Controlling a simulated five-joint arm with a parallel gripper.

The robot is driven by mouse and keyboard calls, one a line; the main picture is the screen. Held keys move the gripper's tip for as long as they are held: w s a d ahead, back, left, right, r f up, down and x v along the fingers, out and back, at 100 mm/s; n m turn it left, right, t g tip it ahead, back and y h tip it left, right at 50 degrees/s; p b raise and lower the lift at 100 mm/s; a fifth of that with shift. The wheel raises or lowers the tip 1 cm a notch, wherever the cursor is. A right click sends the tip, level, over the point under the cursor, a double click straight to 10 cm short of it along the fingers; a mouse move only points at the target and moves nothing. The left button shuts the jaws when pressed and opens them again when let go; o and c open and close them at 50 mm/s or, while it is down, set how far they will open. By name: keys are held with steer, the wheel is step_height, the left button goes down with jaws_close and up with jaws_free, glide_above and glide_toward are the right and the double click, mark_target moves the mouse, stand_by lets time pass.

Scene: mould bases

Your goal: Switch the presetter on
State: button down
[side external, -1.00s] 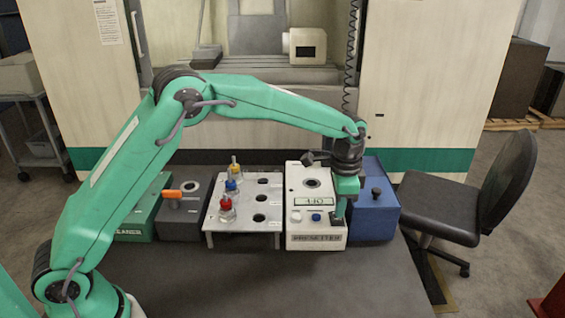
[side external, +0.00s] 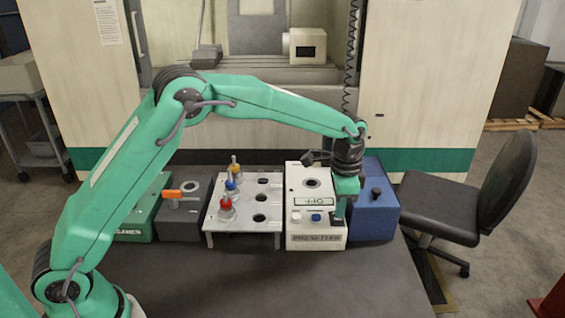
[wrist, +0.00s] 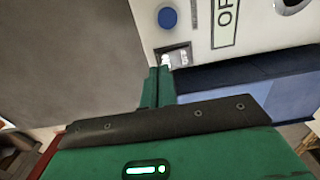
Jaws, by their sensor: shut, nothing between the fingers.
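The presetter (side external: 302,240) is a white box with a round dark opening on top, a small green-framed display (side external: 312,201) and a blue round button (side external: 316,217). In the wrist view the presetter's face (wrist: 200,20) shows the blue button (wrist: 167,18), a partly cropped display (wrist: 226,14) with letters like "OF", and a small rocker switch (wrist: 181,56) in a dark frame. My gripper (wrist: 160,72) is shut and empty, its fingertips at the switch's left part and covering some of it. In the side view my gripper (side external: 339,217) points down onto the presetter's front right. Contact is not certain.
A blue box (side external: 375,210) with a black knob stands close on the right. A white rack (side external: 243,215) with coloured tool holders stands left, then a grey block (side external: 183,220) with an orange handle and a green box (side external: 138,222). The front table (side external: 250,280) is clear.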

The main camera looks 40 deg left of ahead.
steer(key=shift+f, duration=1.1)
stand_by(1.0)
steer(key=shift+r, duration=3.55)
